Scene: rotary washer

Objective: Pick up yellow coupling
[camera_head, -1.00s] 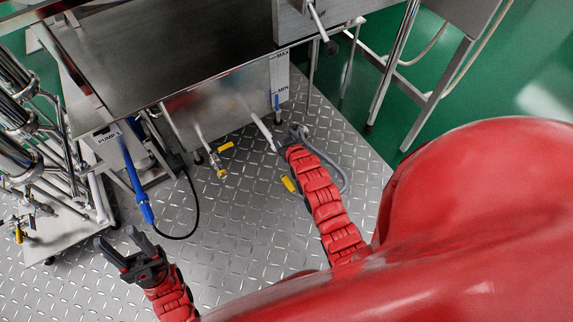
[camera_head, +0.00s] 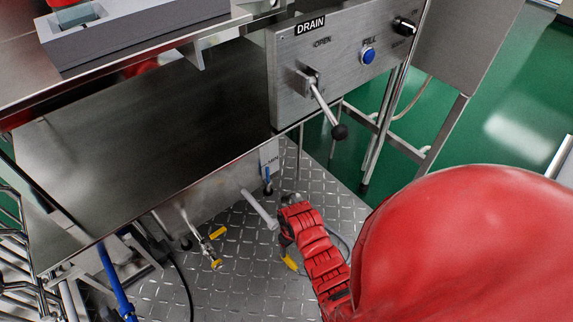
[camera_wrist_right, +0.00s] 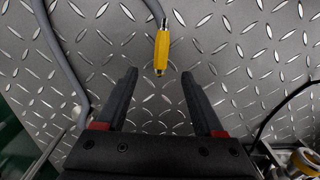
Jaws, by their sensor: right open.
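The yellow coupling (camera_wrist_right: 162,50) is on the end of a grey hose, over the metal floor, in the right wrist view. Its narrow tip points toward my wrist. My right gripper (camera_wrist_right: 159,76) is open, with one finger on each side of the line of the coupling. The coupling's tip is near the gap between the fingertips, and neither finger appears to touch it. In the head view the coupling (camera_head: 290,263) shows as a small yellow piece beside my red right arm, whose fingers are mostly hidden there. My left gripper is out of view.
A steel tank (camera_head: 130,150) stands left of my right arm, with a drain lever (camera_head: 322,104) above. A valve with yellow handles (camera_head: 217,233) and a white pipe (camera_head: 260,210) are close by. The grey hose (camera_wrist_right: 60,55) also runs along the left of the wrist view.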

